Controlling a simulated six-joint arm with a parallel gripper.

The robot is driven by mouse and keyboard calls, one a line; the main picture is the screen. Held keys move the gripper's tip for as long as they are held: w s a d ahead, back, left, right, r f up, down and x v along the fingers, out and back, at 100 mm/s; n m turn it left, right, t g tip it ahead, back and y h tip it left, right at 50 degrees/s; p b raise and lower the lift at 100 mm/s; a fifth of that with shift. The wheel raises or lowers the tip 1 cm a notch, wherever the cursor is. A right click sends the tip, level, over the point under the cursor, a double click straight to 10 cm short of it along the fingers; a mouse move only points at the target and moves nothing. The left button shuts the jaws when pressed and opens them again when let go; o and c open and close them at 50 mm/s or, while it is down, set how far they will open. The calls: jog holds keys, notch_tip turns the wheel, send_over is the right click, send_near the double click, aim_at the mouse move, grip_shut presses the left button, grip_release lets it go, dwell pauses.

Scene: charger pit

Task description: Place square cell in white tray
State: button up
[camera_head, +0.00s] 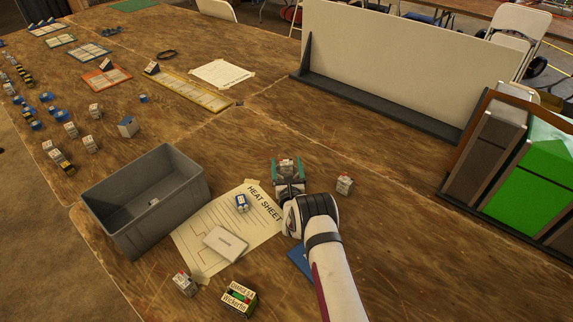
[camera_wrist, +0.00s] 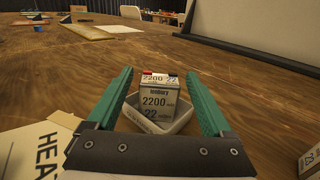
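The square cell (camera_wrist: 158,102) is a whitish block marked 2200, with red and black spots on its top edge. In the wrist view it stands roughly upright inside the small white tray (camera_wrist: 184,122), whose rim shows around its lower part. My gripper (camera_wrist: 158,74) has its two green fingers spread on either side of the cell, with a visible gap on each side. In the head view my gripper (camera_head: 288,162) is above the wooden table, right of the heat sheet, and partly hides the tray and cell. Whether the cell sits flat on the tray floor is hidden.
A grey bin (camera_head: 200,190) and the heat sheet (camera_head: 190,247), bearing a blue-white cell (camera_head: 241,203) and pale flat block (camera_head: 225,243), lie left. Another cell (camera_head: 344,184) stands right of my gripper. A white panel (camera_head: 400,65) stands behind. Table beyond my gripper is clear.

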aim_at(287, 167)
jog(key=s, duration=0.5)
jog(key=shift+s+r, duration=0.1)
jog(key=shift+s, duration=0.05)
notch_tip(287, 167, up, 14)
jog(key=s+d+m+g, duration=0.2)
jog(key=s+m+g, duration=0.15)
jog(key=m, duration=0.75)
jog(key=s+a+r+m+g+y, duration=0.1)
jog(key=s+m+g, duration=0.6)
jog(key=s+m, duration=0.8)
jog(key=s+a+r+m+g, duration=0.1)
jog(key=s+r+m+g, duration=0.3)
jog(key=s+m, duration=1.1)
jog(key=s+g, duration=0.3)
jog(key=s, duration=1.2)
jog(key=shift+r+m+g+y, duration=0.2)
jog(key=shift+m+g+y, duration=0.1)
jog(key=shift+g+y, duration=0.1)
